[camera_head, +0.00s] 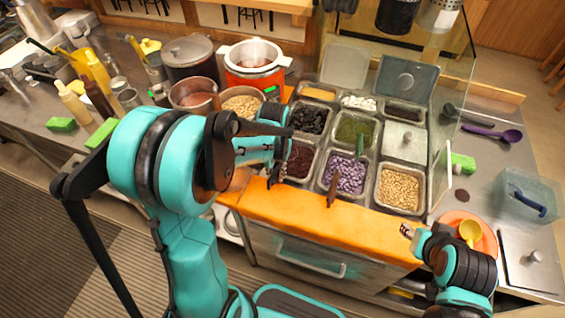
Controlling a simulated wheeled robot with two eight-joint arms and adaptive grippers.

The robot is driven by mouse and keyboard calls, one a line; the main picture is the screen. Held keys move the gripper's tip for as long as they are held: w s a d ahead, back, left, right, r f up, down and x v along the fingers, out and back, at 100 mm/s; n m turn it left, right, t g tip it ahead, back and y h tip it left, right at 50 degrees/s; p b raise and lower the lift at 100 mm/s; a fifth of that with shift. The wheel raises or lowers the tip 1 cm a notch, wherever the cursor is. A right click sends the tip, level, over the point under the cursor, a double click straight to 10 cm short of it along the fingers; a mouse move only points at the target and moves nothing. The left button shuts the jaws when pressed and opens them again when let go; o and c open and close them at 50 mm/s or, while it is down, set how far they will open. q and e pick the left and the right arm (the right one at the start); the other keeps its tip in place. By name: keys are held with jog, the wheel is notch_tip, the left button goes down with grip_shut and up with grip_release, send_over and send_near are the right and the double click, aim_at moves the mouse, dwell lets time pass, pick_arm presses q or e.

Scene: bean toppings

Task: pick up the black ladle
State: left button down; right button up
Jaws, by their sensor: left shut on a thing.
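My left gripper (277,172) is low at the left edge of the bean trays, beside the dark red bean tray (299,162). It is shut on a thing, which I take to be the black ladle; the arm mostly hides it. A thin black bar shows across the wrist, but I cannot tell whether it is a handle or part of my arm. My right gripper (408,233) is at the orange front edge, left of the orange plate (487,246); its fingers are too small to read.
Several trays of beans and toppings fill the middle, including purple beans (346,174) and pale beans (398,189). A dark ladle (463,115) and a purple ladle (500,134) lie on the right counter. A glass panel stands right of the trays. Pots and bottles crowd the left counter.

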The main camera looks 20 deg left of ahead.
pick_arm(q)
jog(key=shift+r, duration=0.1)
jog(key=r, duration=0.1)
jog(key=r+p, duration=0.1)
jog(key=r, duration=0.1)
jog(key=r+p, duration=0.1)
jog(key=shift+d+r, duration=0.25)
jog(key=shift+r, duration=0.1)
jog(key=d+r+p, duration=0.3)
jog(key=d+r, duration=0.3)
jog(key=d, duration=0.5)
jog(key=shift+w, duration=0.45)
jog(key=shift+d, duration=0.1)
